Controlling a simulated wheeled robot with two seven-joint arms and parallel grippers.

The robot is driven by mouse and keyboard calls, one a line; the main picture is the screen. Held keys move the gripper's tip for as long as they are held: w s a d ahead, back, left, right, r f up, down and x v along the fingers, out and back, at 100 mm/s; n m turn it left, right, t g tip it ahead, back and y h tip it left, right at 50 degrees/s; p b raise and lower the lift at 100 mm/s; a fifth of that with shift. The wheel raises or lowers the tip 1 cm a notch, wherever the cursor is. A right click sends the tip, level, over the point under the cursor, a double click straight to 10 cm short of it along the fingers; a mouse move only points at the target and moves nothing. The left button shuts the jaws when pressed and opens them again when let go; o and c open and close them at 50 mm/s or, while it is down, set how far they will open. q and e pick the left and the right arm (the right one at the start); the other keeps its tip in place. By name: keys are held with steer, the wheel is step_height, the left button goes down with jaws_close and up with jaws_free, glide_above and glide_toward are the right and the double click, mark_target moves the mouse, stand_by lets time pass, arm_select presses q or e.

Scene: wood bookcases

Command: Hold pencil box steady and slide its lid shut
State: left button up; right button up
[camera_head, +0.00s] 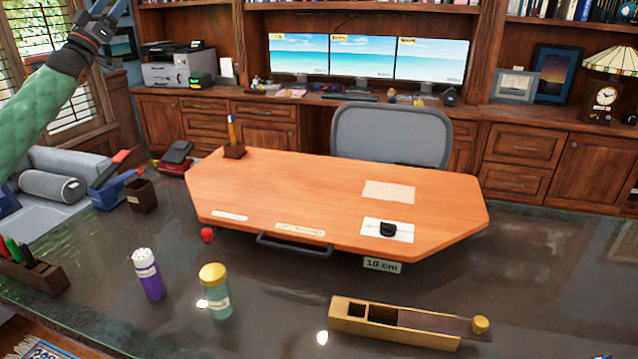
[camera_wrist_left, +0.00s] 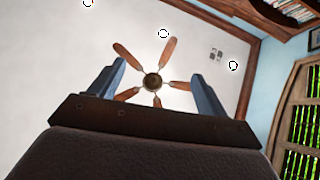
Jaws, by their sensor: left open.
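The wooden pencil box (camera_head: 396,335) lies on the dark glossy table at the lower right of the head view. Its left end shows open compartments. A dark sliding lid (camera_head: 452,323) sticks out past the box's right end and carries a yellow knob (camera_head: 481,324). My left gripper (camera_head: 104,12) is raised at the top left of the head view, far from the box. In the left wrist view the left gripper (camera_wrist_left: 155,82) is open and empty, with the ceiling and a fan beyond its fingers. My right gripper is not in view.
An orange board (camera_head: 300,190) with a handle fills the table's middle, behind the box. A purple bottle (camera_head: 148,275) and a green jar with yellow lid (camera_head: 215,292) stand left of the box. A pen holder (camera_head: 32,270) is at far left. The table right of the box is clear.

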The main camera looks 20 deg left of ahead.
arm_select(q)
steer(key=s+d+r+h, duration=0.2)
steer(key=d+r, duration=0.2)
steer(key=w+d+f+m+g+h, duration=0.2)
steer(key=d+h, duration=0.2)
steer(key=d, duration=0.3)
steer(key=w+d+f+m+g+h, duration=0.1)
steer(key=w+d+m+g+h, duration=0.15)
steer(key=d, duration=0.55)
steer(key=d+f+m+g+h, duration=0.1)
steer(key=d+f+m+g, duration=0.15)
steer(key=d+f, duration=0.55)
steer(key=d+f+m+g+h, duration=0.15)
steer(key=d+f+g, duration=0.3)
steer(key=d, duration=0.65)
steer(key=d+f+m+g+h, duration=0.1)
steer(key=d+f+m+g, duration=0.2)
steer(key=d+f, duration=0.5)
steer(key=m+g+y, duration=0.3)
steer(key=g+y, duration=0.2)
steer(key=g, duration=0.6)
glide_above(371, 311)
steer(key=s+a, duration=0.3)
steer(key=a, duration=0.8)
steer(key=shift+t, duration=0.25)
step_height(371, 311, down, 34)
steer(key=shift+w+d, duration=0.1)
steer(key=shift+x, duration=5.9)
